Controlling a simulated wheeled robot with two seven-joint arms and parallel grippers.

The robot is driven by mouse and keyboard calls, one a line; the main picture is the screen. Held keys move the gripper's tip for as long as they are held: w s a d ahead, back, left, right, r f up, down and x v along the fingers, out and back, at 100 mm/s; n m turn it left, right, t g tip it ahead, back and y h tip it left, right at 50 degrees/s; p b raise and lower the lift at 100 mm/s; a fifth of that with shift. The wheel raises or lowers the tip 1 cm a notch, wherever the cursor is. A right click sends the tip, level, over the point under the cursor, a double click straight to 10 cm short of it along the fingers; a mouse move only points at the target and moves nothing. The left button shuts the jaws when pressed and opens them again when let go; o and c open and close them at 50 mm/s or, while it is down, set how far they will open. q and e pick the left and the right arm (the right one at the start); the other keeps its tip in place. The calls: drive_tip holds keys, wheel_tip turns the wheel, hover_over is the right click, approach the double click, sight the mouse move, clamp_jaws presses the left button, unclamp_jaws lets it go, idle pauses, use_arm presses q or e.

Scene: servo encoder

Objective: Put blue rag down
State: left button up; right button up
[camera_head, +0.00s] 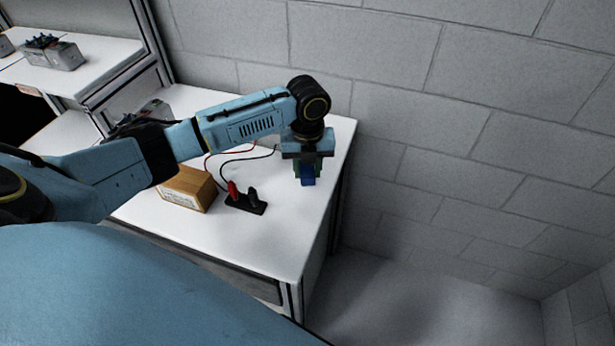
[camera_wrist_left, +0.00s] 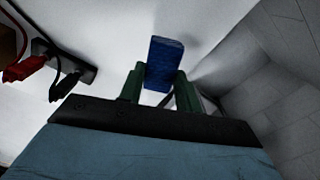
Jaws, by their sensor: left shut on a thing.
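The blue rag (camera_head: 308,178) is a small dark blue block-like piece near the right end of the white table. My left gripper (camera_head: 307,172) points down over that end of the table and is shut on the rag. In the left wrist view the rag (camera_wrist_left: 164,63) stands out beyond the two green fingers (camera_wrist_left: 160,88), held between them. I cannot tell whether the rag touches the table top. My right gripper does not show.
The white table (camera_head: 255,238) ends just right of the gripper, with a grey block wall beyond. The table's front right part is clear.

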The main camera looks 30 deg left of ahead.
sight(308, 172)
use_arm(q)
drive_tip(key=shift+f, duration=1.7)
drive_tip(key=shift+f, duration=0.1)
drive_tip(key=o, duration=1)
wheel_tip(308, 172, up, 12)
drive_tip(key=shift+r, duration=0.15)
